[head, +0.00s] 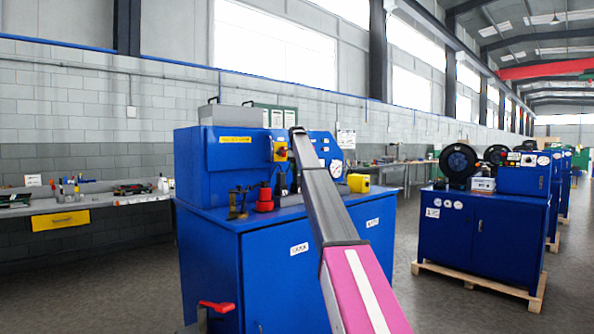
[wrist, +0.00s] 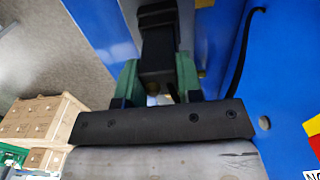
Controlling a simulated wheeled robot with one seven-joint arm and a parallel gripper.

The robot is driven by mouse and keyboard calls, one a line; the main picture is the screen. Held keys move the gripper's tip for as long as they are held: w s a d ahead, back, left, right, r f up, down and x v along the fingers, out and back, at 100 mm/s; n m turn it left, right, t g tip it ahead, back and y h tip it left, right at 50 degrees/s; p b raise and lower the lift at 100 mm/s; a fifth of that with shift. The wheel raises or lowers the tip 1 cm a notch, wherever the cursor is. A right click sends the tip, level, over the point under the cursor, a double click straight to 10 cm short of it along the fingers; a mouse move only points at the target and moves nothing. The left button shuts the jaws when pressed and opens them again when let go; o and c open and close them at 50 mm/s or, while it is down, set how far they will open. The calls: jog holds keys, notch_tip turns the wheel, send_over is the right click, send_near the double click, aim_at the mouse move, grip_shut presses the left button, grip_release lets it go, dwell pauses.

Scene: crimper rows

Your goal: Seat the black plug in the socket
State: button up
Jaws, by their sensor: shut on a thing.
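In the wrist view my gripper (wrist: 159,78) has its two green fingers shut on a dark block, the black plug (wrist: 157,50). I cannot make out the socket clearly in either view. In the head view my arm reaches over the blue machine (head: 270,265) and hides the gripper and plug.
A red knob-like part (head: 265,198), a yellow box (head: 358,183) and a yellow-and-red switch (head: 280,151) are on the machine. A thin black curved piece (wrist: 243,50) runs close to the right of the gripper.

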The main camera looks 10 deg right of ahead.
jog(key=shift+f, duration=0.75)
jog(key=o, duration=1.1)
